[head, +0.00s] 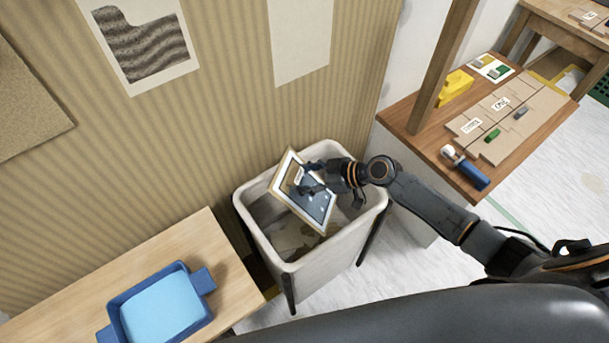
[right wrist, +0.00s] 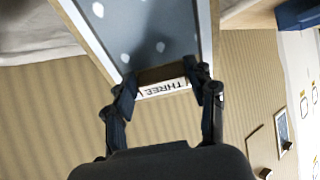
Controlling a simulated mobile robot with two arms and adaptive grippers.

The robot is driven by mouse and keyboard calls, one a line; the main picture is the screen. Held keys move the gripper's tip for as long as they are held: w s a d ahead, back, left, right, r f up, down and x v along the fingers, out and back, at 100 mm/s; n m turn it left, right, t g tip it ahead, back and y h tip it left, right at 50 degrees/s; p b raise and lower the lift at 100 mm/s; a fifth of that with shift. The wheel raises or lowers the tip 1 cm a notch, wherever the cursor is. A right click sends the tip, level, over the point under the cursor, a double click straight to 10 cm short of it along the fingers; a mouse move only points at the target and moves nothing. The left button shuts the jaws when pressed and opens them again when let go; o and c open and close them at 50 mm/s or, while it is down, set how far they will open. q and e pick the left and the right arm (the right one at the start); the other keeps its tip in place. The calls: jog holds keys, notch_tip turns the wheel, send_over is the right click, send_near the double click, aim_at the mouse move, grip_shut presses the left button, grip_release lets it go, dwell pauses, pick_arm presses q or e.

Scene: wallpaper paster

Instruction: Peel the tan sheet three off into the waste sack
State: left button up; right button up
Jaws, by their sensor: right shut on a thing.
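The sheet three (head: 289,200) has a tan border around a blue-grey face with white dots. My right gripper (head: 312,180) is shut on its edge and holds it tilted over the mouth of the waste sack. In the right wrist view my right gripper (right wrist: 168,88) pinches the sheet's edge by a white label (right wrist: 165,88) reading THREE; the spotted face (right wrist: 145,35) extends away from the fingers. The waste sack (head: 315,277) is an open off-white container on dark legs, with brownish scraps at the bottom. My left gripper is not in view.
A striped tan wall (head: 225,120) stands behind the sack, with a grey wavy sheet (head: 145,50) and a blank pale sheet (head: 300,40). A wooden table (head: 215,240) with a blue tray (head: 190,325) is at left. A bench (head: 400,117) with labelled boards is at right.

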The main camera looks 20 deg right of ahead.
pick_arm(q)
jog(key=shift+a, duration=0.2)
pick_arm(e)
jog(key=o, duration=1.2)
jog(key=shift+o, duration=0.2)
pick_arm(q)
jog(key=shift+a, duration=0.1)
pick_arm(e)
jog(key=v, duration=1.2)
jog(key=shift+s+f, duration=0.1)
jog(key=shift+f, duration=0.05)
